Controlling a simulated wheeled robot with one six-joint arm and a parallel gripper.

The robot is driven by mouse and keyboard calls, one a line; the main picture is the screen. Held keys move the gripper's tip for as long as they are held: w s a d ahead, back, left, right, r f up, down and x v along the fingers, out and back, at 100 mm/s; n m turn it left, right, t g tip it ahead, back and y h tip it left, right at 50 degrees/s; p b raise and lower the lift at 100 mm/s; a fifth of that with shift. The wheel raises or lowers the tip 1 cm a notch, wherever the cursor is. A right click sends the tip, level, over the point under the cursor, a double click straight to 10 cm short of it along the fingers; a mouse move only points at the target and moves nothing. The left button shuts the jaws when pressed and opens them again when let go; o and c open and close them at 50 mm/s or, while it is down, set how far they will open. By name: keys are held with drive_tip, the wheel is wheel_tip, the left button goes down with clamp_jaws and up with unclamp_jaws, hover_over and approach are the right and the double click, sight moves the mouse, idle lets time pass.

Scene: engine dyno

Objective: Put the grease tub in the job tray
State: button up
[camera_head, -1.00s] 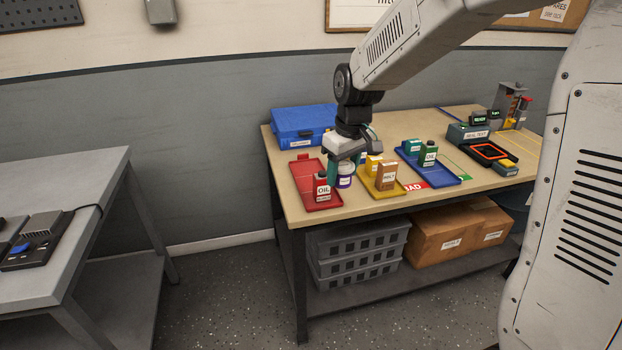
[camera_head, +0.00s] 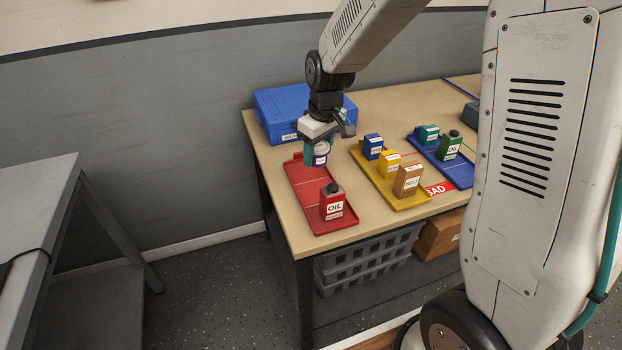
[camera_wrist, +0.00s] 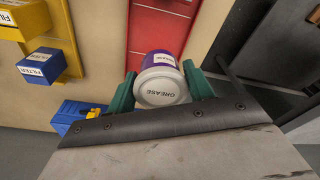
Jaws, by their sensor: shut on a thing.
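I cannot tell whether the tub touches the tray. A red oil bottle (camera_head: 334,202) stands at the near end of this tray. No tray shows a readable job label, so I cannot tell which is the job tray.
To the right, the yellow tray (camera_head: 407,203) holds filter boxes and a belt box (camera_head: 408,180). The blue tray (camera_head: 461,175) holds a teal box and a green oil bottle (camera_head: 450,145). A blue case (camera_head: 275,112) stands behind my gripper. The red tray's middle is clear.

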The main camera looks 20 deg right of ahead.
hover_over(316, 191)
wheel_tip(316, 191, down, 6)
drive_tip(key=shift+d+f, duration=0.1)
drive_tip(key=shift+f, duration=0.15)
drive_tip(key=shift+s+f, duration=0.1)
drive_tip(key=shift+f, duration=1.75)
drive_tip(key=shift+f, duration=0.15)
drive_tip(key=o, duration=1.1)
